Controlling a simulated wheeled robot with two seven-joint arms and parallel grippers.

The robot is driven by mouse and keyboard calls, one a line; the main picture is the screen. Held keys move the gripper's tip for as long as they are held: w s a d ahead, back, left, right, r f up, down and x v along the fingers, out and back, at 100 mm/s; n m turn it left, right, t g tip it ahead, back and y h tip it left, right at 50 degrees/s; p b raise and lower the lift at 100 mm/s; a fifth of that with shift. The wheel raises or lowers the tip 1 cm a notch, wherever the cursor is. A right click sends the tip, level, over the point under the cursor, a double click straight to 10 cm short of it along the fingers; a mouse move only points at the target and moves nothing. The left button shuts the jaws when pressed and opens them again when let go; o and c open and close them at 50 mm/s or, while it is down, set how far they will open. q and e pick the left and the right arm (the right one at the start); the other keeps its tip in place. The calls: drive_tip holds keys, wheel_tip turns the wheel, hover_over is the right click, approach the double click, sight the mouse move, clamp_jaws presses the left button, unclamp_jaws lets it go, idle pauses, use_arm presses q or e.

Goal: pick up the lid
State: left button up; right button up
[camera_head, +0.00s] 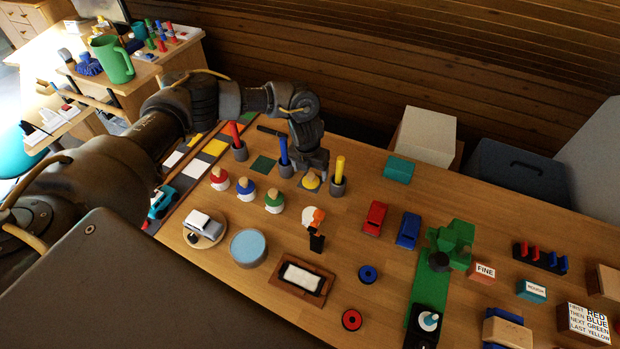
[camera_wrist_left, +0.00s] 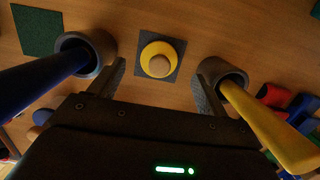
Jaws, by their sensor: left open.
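The lid is a yellow disc with a round wooden knob (camera_head: 311,181), lying on a small grey square between the blue and yellow cylinders' cups. In the left wrist view the lid (camera_wrist_left: 149,50) is just beyond the fingertips, roughly centred between them. My left gripper (camera_head: 312,169) is open and empty, pointing down close above the lid. In the wrist view its two fingers (camera_wrist_left: 162,73) stand apart, near the two grey cups. I cannot tell how high the fingertips are above the lid. My right gripper is not in view.
A grey cup with a blue cylinder (camera_head: 285,160) and one with a yellow cylinder (camera_head: 338,178) stand close on either side. White jars with red, blue and green tops (camera_head: 246,190) stand at front left.

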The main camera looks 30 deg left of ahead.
sight(311, 175)
use_arm(q)
drive_tip(key=f, duration=0.3)
drive_tip(key=shift+w+a+f, duration=0.1)
drive_tip(key=shift+w+f, duration=0.25)
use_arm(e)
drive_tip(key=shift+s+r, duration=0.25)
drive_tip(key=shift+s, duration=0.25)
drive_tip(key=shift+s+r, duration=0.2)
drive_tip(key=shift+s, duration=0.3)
use_arm(q)
drive_tip(key=c, duration=1)
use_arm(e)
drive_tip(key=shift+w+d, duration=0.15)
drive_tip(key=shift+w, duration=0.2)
